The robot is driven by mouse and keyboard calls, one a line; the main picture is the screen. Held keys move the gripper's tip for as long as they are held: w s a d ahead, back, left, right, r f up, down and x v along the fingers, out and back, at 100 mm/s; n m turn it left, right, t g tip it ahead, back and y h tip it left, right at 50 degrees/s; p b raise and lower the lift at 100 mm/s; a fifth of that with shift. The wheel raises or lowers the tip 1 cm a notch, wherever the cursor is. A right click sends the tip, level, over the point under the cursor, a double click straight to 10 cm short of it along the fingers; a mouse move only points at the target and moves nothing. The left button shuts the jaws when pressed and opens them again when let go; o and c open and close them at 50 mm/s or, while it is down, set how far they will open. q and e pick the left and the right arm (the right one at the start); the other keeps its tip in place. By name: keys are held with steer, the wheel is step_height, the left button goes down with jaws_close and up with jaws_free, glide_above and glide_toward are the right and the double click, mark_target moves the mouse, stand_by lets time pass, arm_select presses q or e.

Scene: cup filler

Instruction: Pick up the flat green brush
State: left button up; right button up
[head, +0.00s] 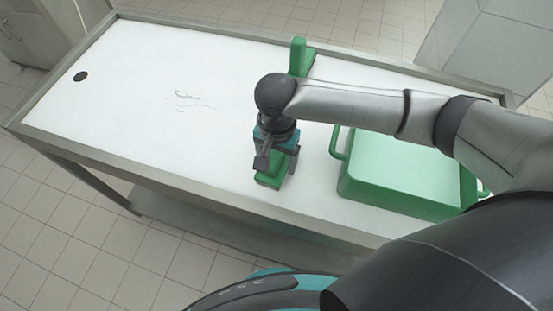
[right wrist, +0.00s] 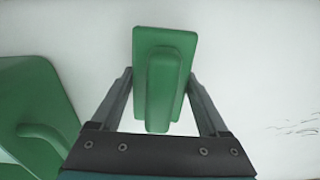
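The flat green brush (head: 268,183), a rectangular plate with a raised bar-shaped handle, lies on the white table near its front edge. In the right wrist view the brush (right wrist: 163,90) is in the middle, lengthwise between the fingers. My right gripper (head: 278,165) is directly above it and hides part of it in the head view. In the right wrist view the right gripper (right wrist: 160,75) is open, with one finger on each side of the brush. I cannot tell whether the fingertips touch it. My left gripper is not in view.
A green crate (head: 400,205) with side handles stands right of the brush, and its edge (right wrist: 35,110) shows in the wrist view. Another green object (head: 299,55) with an upright part is at the table's back edge. The table's (head: 130,100) left half is mostly clear, with a round black spot (head: 80,76).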

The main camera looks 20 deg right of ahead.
mark_target(277, 153)
steer(key=c, duration=1)
step_height(277, 153, up, 20)
steer(key=p, duration=0.5)
steer(key=shift+p, duration=0.35)
